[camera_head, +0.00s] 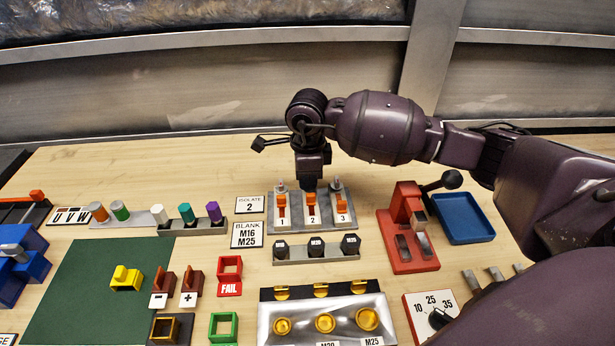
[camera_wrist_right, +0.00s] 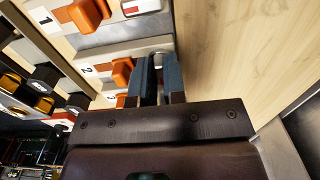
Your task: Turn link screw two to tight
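The link block (camera_head: 263,222) stands upright at the back of the bench, with orange levers at white labels 1, 2 and 3. Lever two (camera_head: 311,203) is in the middle; it also shows in the wrist view (camera_wrist_right: 122,72). Link screw one (camera_head: 282,187) and link screw three (camera_head: 336,184) show behind their levers. My right gripper (camera_head: 309,184) points down behind lever two and hides link screw two in the head view. In the right wrist view its fingers (camera_wrist_right: 160,75) are close together on the silver head of link screw two (camera_wrist_right: 160,56). My left gripper is not in view.
A row of black-capped parts (camera_head: 316,252) stands in front of the block. A red clamp (camera_head: 405,225) with a black ball lever and a blue tray (camera_head: 466,220) are to the right. Signs ISOLATE 2 (camera_head: 250,205) and BLANK M16 M25 (camera_head: 246,235) lie to the left.

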